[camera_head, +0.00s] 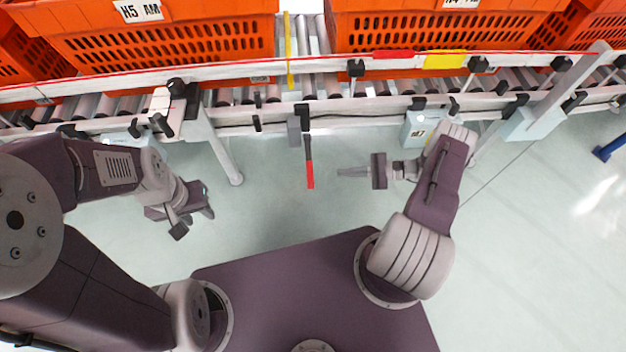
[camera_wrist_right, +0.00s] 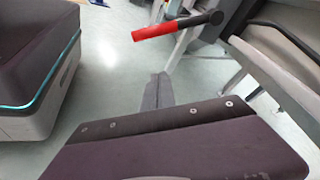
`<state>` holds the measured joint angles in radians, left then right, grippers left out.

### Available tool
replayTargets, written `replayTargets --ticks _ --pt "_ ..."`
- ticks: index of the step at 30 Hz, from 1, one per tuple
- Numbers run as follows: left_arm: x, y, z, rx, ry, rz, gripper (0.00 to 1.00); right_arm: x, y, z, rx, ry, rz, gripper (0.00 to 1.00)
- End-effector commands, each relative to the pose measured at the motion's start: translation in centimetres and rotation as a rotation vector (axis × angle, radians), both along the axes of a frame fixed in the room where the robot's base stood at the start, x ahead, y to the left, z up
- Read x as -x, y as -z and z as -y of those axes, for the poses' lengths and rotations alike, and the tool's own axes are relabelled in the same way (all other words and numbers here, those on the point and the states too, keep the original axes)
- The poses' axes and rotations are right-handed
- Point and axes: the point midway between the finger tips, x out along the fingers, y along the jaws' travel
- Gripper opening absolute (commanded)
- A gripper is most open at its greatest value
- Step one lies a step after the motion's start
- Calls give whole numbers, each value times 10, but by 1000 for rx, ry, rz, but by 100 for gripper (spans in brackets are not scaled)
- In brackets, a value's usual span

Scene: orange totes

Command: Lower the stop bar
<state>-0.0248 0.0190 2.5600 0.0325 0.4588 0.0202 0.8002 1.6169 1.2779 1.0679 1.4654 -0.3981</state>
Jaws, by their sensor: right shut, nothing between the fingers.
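A lever with a red grip (camera_head: 309,172) and a black shaft sticks out from the front of the conveyor. It also shows in the right wrist view as a red grip (camera_wrist_right: 160,30) with a black end. A thin yellow bar (camera_head: 289,52) stands across the conveyor line above the lever, in the gap between two totes; I take it for the stop bar. My right gripper (camera_head: 342,172) is shut and empty, to the right of the red grip and apart from it. Its closed fingertips (camera_wrist_right: 160,82) are below the grip in the right wrist view. My left gripper (camera_head: 194,222) looks open and empty, far left of the lever.
Orange totes (camera_head: 165,45) and (camera_head: 430,32) sit on the roller conveyor at the back, with bare rollers (camera_head: 312,40) between them. A metal rail (camera_head: 235,70) runs along the front. A conveyor leg (camera_head: 222,155) stands left of the lever. The floor around the lever is clear.

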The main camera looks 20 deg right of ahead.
Motion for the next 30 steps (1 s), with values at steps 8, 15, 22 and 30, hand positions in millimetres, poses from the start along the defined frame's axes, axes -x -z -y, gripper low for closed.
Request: replayTargets --ticks 8,15,22,30 --pt "0 -1 0 0 0 0 36 0 -1 -1 0 -1 0 0" --pt "0 11 0 0 0 0 36 -10 9 -31 -1 -7 -2 0" --pt "0 30 0 0 0 0 36 -26 22 -78 1 -6 -3 0" --pt "0 41 0 0 0 0 36 -17 -1 -93 2 0 -1 0"
